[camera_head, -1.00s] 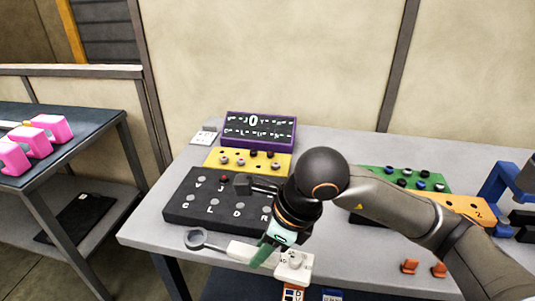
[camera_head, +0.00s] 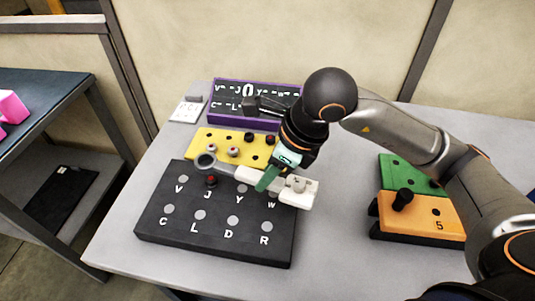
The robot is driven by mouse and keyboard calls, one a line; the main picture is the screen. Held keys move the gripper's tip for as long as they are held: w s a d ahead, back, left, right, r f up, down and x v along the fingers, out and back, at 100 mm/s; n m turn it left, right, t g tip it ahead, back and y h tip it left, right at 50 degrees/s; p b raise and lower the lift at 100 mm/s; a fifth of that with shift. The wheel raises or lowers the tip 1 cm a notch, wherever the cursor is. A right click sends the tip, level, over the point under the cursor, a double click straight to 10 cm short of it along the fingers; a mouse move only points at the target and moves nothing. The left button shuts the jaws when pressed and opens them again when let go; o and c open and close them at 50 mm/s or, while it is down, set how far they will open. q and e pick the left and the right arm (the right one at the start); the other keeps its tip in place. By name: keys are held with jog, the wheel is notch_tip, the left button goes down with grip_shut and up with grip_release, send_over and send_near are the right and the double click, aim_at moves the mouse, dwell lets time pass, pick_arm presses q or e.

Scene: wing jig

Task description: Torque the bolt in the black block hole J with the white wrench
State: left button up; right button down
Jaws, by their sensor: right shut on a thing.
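The black block (camera_head: 180,233) lies on the table with lettered holes. A bolt with a red and dark head (camera_head: 212,181) stands in hole J, in the back row; the other lettered spots look like plain grey discs. My right gripper (camera_head: 270,178) is shut on the white wrench (camera_head: 297,191) by its handle, over the block's back edge. The wrench's grey ring end (camera_head: 205,160) points left, and appears just behind and above the J bolt, apart from it. Its exact height is hard to tell. My left gripper is not in view.
A yellow block (camera_head: 208,139) with several bolts sits behind the black block. A purple-framed dark panel (camera_head: 272,124) stands behind it, a white card (camera_head: 187,111) to its left. Orange (camera_head: 420,222) and green (camera_head: 397,175) blocks lie at right. Table between is clear.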

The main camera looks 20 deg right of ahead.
jog(key=shift+f+b, duration=0.6)
jog(key=shift+f, duration=0.3)
notch_tip(320, 180, down, 2)
jog(key=shift+f+b, duration=0.1)
jog(key=shift+b, duration=0.6)
jog(key=shift+f, duration=0.1)
jog(key=shift+b, duration=0.35)
